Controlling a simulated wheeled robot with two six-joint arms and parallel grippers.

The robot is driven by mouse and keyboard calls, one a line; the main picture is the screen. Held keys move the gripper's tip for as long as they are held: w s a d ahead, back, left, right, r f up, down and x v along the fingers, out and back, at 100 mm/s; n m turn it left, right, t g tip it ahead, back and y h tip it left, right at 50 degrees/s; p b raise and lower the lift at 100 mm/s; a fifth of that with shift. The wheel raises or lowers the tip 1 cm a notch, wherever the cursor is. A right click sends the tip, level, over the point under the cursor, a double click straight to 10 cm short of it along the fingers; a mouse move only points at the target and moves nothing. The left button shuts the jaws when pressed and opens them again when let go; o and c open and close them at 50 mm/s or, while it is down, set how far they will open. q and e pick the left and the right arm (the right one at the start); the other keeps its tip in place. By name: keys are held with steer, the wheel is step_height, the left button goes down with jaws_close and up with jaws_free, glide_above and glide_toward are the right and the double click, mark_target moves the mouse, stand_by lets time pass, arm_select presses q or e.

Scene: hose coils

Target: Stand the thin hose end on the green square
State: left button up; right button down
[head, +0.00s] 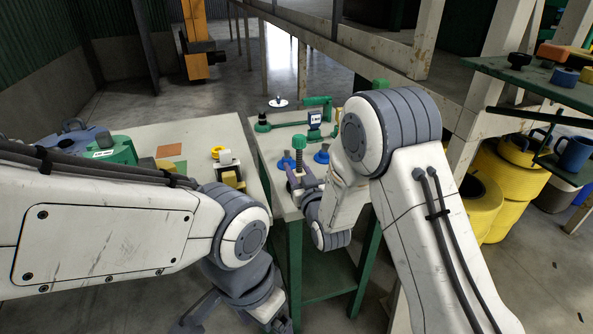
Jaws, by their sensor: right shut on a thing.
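My right gripper (299,184) is shut on an upright piece with a green top and a dark ridged stem, which looks like the thin hose end (298,154). It is at the near edge of the right-hand table, and its lower end is hidden by the gripper. On the left-hand table lies an orange-brown square (170,150). A small greenish patch (181,167) shows below it, partly hidden by my left arm; I cannot tell for sure that it is the green square.
A green fixture (318,103) is at the back of the right-hand table. A yellow ring (217,152) and a green machine (112,150) are on the left-hand table. A gap separates the tables.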

steer(key=shift+f+b, duration=0.25)
steer(key=shift+b, duration=0.05)
steer(key=shift+c, duration=2.4)
jaws_free()
steer(key=shift+r, duration=0.1)
